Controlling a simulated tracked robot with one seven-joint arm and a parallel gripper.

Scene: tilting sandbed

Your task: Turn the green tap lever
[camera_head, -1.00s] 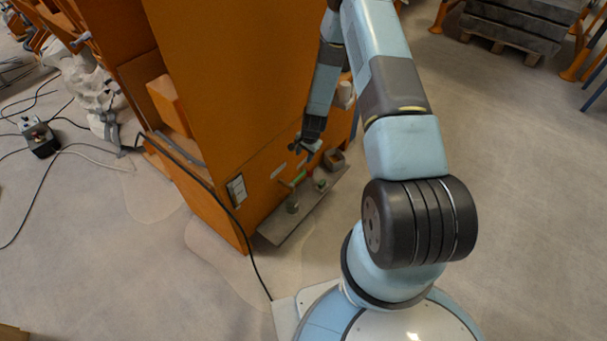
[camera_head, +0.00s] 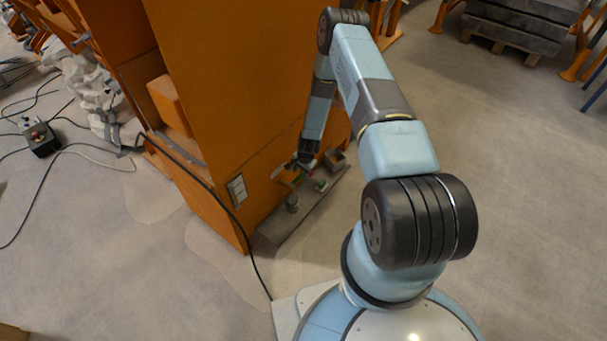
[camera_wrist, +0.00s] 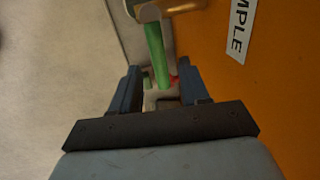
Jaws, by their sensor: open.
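The green tap lever (camera_wrist: 158,52) shows in the wrist view as a green bar, just beyond and between the fingers of my gripper (camera_wrist: 162,80). A brass-coloured fitting (camera_wrist: 165,10) is at its upper end. In the head view my gripper (camera_head: 300,166) is low beside the orange cabinet, over the tap, and hides much of the lever. My gripper is open. I cannot tell whether a finger touches the lever.
The orange cabinet (camera_head: 215,90) rises close beside the tap. A "MPLE" label (camera_wrist: 242,25) is on it. A black cable (camera_head: 228,205) runs down the cabinet.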

